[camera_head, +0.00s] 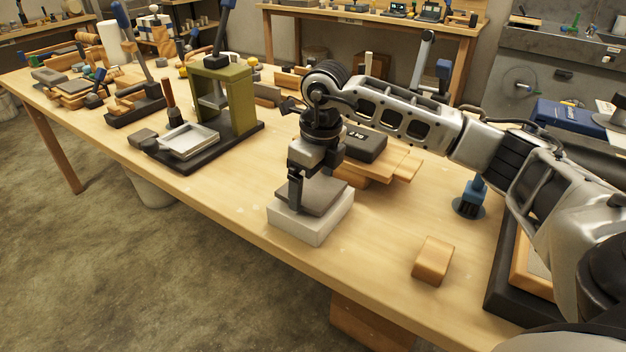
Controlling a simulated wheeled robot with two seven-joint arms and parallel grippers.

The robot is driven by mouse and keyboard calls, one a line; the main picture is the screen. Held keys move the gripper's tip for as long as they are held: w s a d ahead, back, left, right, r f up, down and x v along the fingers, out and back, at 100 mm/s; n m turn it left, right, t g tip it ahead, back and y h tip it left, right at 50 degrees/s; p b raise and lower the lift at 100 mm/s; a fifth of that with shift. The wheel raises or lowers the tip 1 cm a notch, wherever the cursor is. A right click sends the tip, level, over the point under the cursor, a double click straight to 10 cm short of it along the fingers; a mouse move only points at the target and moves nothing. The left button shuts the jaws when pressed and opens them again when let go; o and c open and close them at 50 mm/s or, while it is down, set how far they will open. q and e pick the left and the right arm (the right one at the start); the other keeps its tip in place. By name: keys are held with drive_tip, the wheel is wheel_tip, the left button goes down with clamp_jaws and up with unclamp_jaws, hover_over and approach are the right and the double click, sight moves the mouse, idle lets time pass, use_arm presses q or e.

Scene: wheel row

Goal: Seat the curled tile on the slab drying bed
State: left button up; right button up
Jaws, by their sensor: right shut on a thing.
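A grey, flat tile (322,196) is at the white slab drying bed (313,230), over its top face. The tile looks slightly tilted, and I cannot tell whether it fully touches the bed. My right gripper (297,195) points down at the tile's left edge and is shut on it. One finger shows; the other is mostly hidden. The bed stands near the front edge of the wooden table. My left gripper is not in view.
A wooden block (432,262) lies right of the bed. A green press (228,98) on a dark base stands behind left, with a shallow metal tray (189,142). A blue brush (469,199) stands at the right.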

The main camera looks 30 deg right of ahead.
drive_tip(key=shift+f+b, duration=0.3)
drive_tip(key=shift+f, duration=0.2)
idle(0.9)
drive_tip(key=o, duration=0.9)
drive_tip(key=shift+c, duration=0.2)
drive_tip(key=shift+r, duration=0.3)
drive_tip(key=shift+s+r+p, duration=0.2)
drive_tip(key=shift+r+p, duration=1.1)
drive_tip(key=shift+r, duration=0.25)
